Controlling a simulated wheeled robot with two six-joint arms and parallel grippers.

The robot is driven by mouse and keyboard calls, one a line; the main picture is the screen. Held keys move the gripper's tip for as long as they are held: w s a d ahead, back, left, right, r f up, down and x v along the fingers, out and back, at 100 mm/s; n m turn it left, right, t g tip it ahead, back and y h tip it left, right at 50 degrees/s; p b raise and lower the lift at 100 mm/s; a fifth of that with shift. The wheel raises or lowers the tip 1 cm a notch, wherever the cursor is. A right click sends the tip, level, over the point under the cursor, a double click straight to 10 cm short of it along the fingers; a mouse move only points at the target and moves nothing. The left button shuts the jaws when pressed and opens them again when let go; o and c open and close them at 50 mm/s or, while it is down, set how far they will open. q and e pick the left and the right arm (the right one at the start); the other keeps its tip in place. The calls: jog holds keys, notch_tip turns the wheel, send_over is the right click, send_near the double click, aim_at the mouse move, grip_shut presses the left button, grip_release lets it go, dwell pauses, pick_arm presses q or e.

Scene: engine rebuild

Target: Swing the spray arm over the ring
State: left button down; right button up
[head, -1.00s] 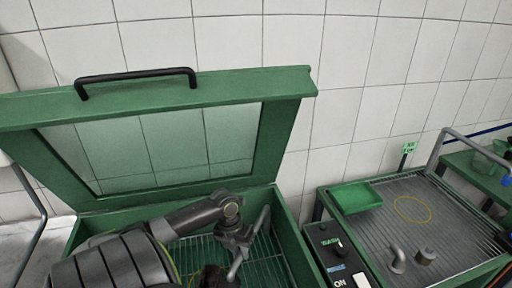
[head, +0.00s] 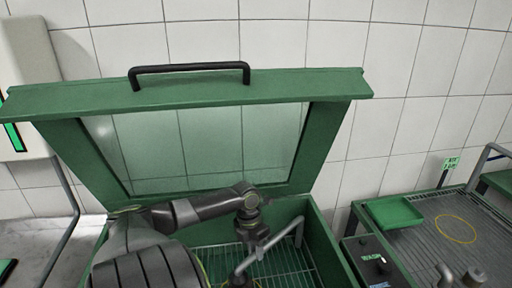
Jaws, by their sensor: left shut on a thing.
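The spray arm (head: 284,237) is a grey bent tube inside the green wash cabinet (head: 330,262). It slopes from the cabinet's right side down to the left, over the wire rack. My left gripper (head: 259,254) reaches in from the left, points down and is shut on the tube near its middle. A dark thing shows at the bottom edge below the tube's lower end, mostly cut off; I cannot tell whether it is the ring. A thin yellow ring (head: 455,229) lies on the grated table at right. My right gripper is out of view.
The cabinet's glazed lid (head: 210,88) stands open behind my arm, with a black handle on top. A control box (head: 368,262) with a WASH label stands to the right. Beyond it, a green tray (head: 393,213) sits on the grated table (head: 425,245).

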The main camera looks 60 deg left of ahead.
pick_arm(q)
jog(key=shift+a+r, duration=0.1)
jog(key=shift+a, duration=0.1)
jog(key=c, duration=1.3)
grip_release()
jog(key=shift+o, duration=0.2)
notch_tip(320, 180, up, 7)
jog(key=a, duration=0.1)
jog(key=shift+s+a+b, duration=0.15)
jog(key=shift+a+b, duration=0.15)
